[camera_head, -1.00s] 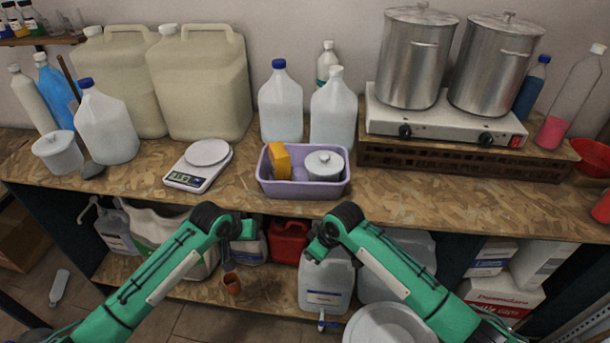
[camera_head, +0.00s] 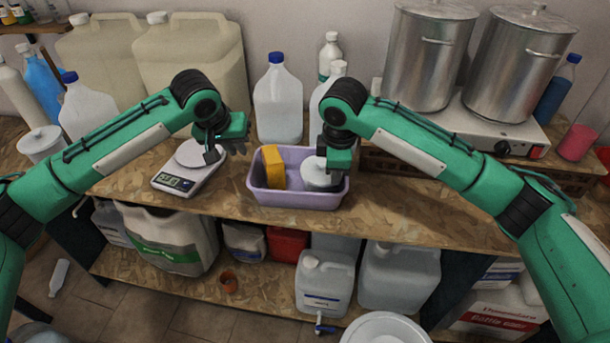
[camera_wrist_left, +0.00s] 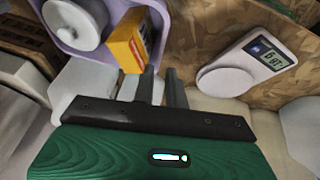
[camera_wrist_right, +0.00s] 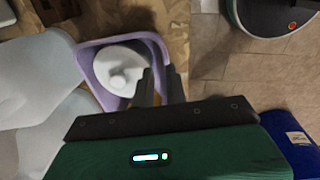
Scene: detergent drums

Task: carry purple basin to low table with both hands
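The purple basin (camera_head: 300,198) sits on the chipboard bench top near its front edge. It holds a yellow-orange box (camera_head: 272,167) and a white lidded pot (camera_head: 317,175). It also shows in the left wrist view (camera_wrist_left: 88,48) and the right wrist view (camera_wrist_right: 96,78). My left gripper (camera_head: 212,153) is open and empty, above and left of the basin, by the scale. My right gripper (camera_head: 322,163) is open, over the basin's right end, partly hiding the pot; whether it touches anything I cannot tell. I cannot make out a low table.
A digital scale (camera_head: 188,170) stands left of the basin. White jugs (camera_head: 278,100) stand close behind it. A hotplate (camera_head: 470,125) with two steel pots is at the right. A white round tub (camera_head: 385,328) is at the bottom.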

